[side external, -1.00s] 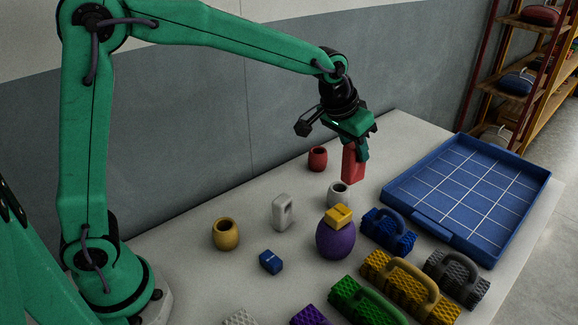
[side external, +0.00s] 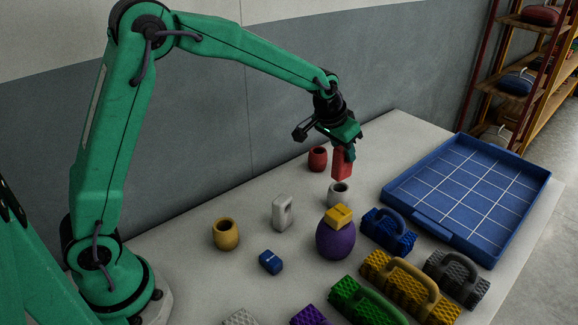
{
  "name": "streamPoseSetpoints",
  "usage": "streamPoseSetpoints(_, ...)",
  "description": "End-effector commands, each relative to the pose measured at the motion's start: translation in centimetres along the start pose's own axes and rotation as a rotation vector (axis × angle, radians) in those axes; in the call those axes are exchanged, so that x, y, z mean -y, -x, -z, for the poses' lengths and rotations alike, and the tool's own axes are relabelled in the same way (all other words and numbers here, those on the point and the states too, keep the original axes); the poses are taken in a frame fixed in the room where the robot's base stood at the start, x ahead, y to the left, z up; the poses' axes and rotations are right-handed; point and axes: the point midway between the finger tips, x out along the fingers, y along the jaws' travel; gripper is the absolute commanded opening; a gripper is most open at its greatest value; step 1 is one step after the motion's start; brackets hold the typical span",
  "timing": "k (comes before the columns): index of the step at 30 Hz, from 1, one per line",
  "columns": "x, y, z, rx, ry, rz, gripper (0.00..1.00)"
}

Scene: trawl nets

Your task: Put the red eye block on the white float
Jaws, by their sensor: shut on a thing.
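My gripper (side external: 344,152) is shut on the red eye block (side external: 341,166) and holds it upright. The white float (side external: 339,195) is a small rounded barrel with a dark hole in its top, standing on the pale table. The red block hangs over the float, its lower end close to the float's rim. I cannot tell whether it is exactly centred or just touching. The gripper fingers partly hide the top of the red block.
A red float (side external: 317,159) stands close behind, left of the held block. A purple float (side external: 335,241) with a yellow block (side external: 339,216) on it stands in front. A white eye block (side external: 283,213), yellow float (side external: 226,234) and blue block (side external: 270,262) lie left. A blue tray (side external: 440,234) is right.

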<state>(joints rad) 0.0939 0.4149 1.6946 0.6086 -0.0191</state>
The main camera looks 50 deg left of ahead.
Motion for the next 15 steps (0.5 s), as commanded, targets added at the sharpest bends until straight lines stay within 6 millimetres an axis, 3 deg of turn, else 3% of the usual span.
streamPoseSetpoints(7, 0.0, -2.4, -1.1, 0.001, 0.0, 0.0, 0.03)
streamPoseSetpoints(15, 0.0, -2.7, -1.2, -0.002, 0.0, 0.0, 0.03)
